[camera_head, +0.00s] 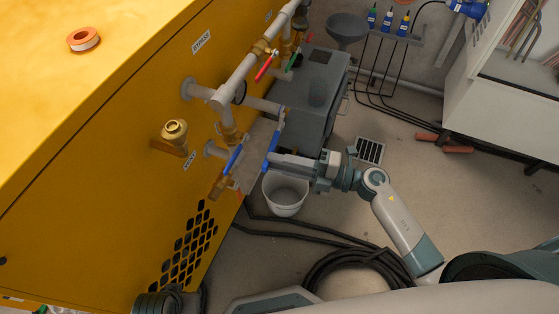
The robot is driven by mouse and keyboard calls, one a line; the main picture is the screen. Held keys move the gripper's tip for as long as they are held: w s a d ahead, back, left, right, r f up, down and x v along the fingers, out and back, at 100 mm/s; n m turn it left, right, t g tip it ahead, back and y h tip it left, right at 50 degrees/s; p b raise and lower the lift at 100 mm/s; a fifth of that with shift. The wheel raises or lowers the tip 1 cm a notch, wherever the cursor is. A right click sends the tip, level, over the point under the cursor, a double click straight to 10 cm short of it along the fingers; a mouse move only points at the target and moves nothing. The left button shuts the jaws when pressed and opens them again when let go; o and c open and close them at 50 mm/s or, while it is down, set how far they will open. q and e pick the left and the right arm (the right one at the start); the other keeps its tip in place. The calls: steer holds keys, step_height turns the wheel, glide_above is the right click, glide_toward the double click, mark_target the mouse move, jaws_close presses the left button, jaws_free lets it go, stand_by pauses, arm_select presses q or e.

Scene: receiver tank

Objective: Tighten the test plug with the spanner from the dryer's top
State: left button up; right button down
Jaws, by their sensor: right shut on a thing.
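My right gripper (272,158) reaches in from the right, low in front of the yellow dryer's (90,170) side. It is shut on a slim blue bar (273,140) that stands up and down at its fingertips. I cannot tell whether this bar is the spanner or a lever. A second blue lever (233,159) sits just left of it, on a brass valve (220,186). A round brass fitting (174,131) sits on the dryer's side; I cannot tell which brass part is the test plug. No spanner shows on the dryer's top. My left gripper is not in view.
An orange and white tape roll (83,39) lies on the dryer's top. Grey pipes (240,78) with a red lever (264,67) stand above the gripper. A white bucket (285,193) is below it. Black hoses (350,262) lie on the floor. A grey tank (305,95) stands behind.

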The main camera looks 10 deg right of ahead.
mark_target(274, 150)
steer(key=shift+w+d, duration=0.15)
steer(key=shift+w, duration=0.1)
stand_by(0.4)
steer(key=shift+w+d, duration=0.4)
steer(key=shift+w, duration=0.15)
steer(key=shift+w+d+f+b, duration=0.1)
steer(key=shift+w+d+b, duration=0.1)
steer(key=shift+w+b, duration=0.15)
stand_by(0.4)
steer(key=shift+w+d, duration=0.2)
steer(key=shift+w, duration=0.05)
steer(key=shift+w, duration=0.1)
steer(key=shift+d, duration=0.1)
stand_by(0.3)
steer(key=w+d+r+m+t, duration=0.1)
steer(key=w+d+r+m, duration=0.2)
steer(key=r+m, duration=0.3)
steer(key=w+d+r+m+t, duration=0.1)
steer(key=w+d+r+m, duration=0.2)
steer(key=w+r+m, duration=0.3)
steer(key=m, duration=0.2)
steer(key=shift+w+r+m, duration=0.15)
steer(key=shift+r+m, duration=0.05)
steer(key=shift+m, duration=0.1)
stand_by(0.7)
